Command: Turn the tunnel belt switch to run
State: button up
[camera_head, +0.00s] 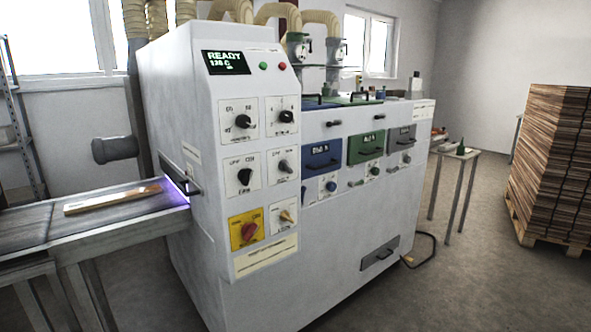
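The switch panel is on the near end of the front of a large white machine (216,285). It has several rotary switches on white plates: a black upper left knob (243,122), a black upper right knob (286,116), a black middle left knob (245,177), a grey middle right knob (285,166) and a tan lower right knob (287,216). A red knob (250,231) sits on a yellow plate at lower left. The labels are too small to read, so I cannot tell which is the tunnel belt switch or its setting. My gripper is not in view.
A display (226,62) reads READY. A conveyor (30,222) with a wooden board (112,198) enters the machine's left side. A small table (470,156) and a stack of boards (550,165) stand right. Floor in front of the machine's right part is clear.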

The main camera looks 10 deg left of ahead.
aim_at(283, 165)
jog(key=i, duration=0.95)
